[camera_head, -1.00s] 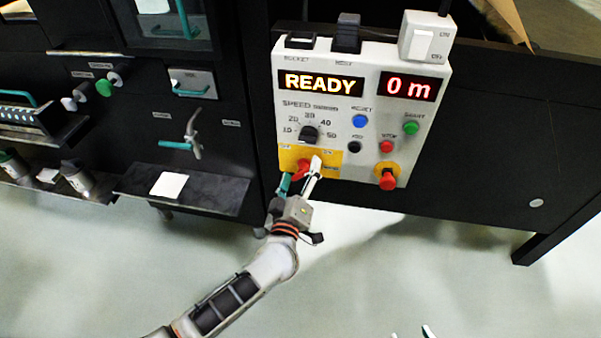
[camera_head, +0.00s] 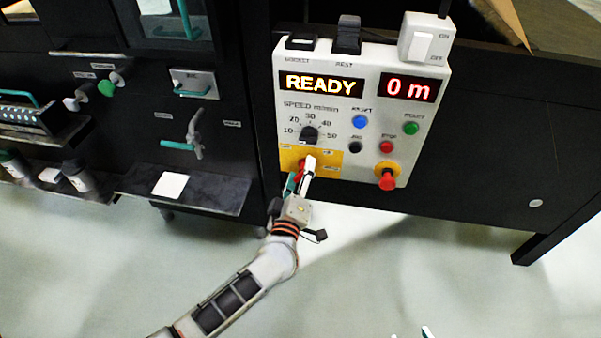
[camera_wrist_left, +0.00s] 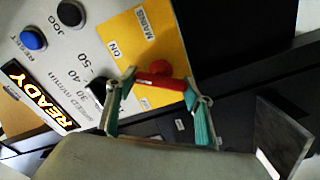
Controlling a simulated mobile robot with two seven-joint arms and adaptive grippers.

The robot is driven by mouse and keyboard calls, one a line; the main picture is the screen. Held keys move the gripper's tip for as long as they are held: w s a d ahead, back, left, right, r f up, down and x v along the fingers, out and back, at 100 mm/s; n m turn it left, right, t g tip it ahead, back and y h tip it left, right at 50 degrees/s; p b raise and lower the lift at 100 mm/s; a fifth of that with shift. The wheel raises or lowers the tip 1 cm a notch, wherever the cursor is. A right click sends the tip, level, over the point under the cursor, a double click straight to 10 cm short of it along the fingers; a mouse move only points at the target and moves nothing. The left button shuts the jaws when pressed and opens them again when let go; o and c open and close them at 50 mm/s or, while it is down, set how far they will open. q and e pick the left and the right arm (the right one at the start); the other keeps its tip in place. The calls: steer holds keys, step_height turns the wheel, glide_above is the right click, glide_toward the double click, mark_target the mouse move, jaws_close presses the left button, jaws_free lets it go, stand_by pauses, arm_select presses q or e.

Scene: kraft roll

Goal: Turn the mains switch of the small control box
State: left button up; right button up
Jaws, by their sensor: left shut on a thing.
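The small control box (camera_head: 345,105) is pale, with a lit READY display and a display of 0 m. Its red mains switch (camera_wrist_left: 160,78) sits on a yellow plate (camera_head: 330,180) at the lower left of the box, beside MAINS and ON labels. My left gripper (camera_head: 301,176) is at the switch from below. In the left wrist view its two fingers (camera_wrist_left: 160,98) are on either side of the red handle, shut on it. The fingers hide part of the switch in the head view. Only two tips of my right gripper (camera_head: 411,334) show at the bottom edge, apart.
A speed knob (camera_head: 309,134) is just above the yellow plate. A red mushroom button (camera_head: 387,180) is to its right. A dark shelf (camera_head: 215,192) with a white card juts out at the left. The floor below the box is clear.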

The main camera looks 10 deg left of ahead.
arm_select(q)
steer(key=n, duration=0.3)
steer(key=shift+f+n, duration=0.15)
steer(key=shift+n, duration=0.25)
steer(key=n, duration=0.2)
steer(key=shift+f+n, duration=0.15)
steer(key=shift+n, duration=0.15)
steer(key=shift+f+n, duration=0.1)
steer(key=shift+n, duration=0.9)
steer(key=shift+n+b, duration=0.3)
steer(key=shift+n, duration=0.5)
steer(key=shift+f+n, duration=0.1)
steer(key=shift+n, duration=0.4)
steer(key=shift+n+b, duration=0.3)
steer(key=shift+n, duration=1.5)
steer(key=shift+n+b, duration=0.35)
steer(key=shift+n, duration=0.15)
arm_select(e)
steer(key=shift+s+a+f, duration=0.15)
steer(key=shift+a+f, duration=0.05)
steer(key=shift+f, duration=0.2)
steer(key=shift+w+r, duration=0.2)
steer(key=shift+r, duration=0.05)
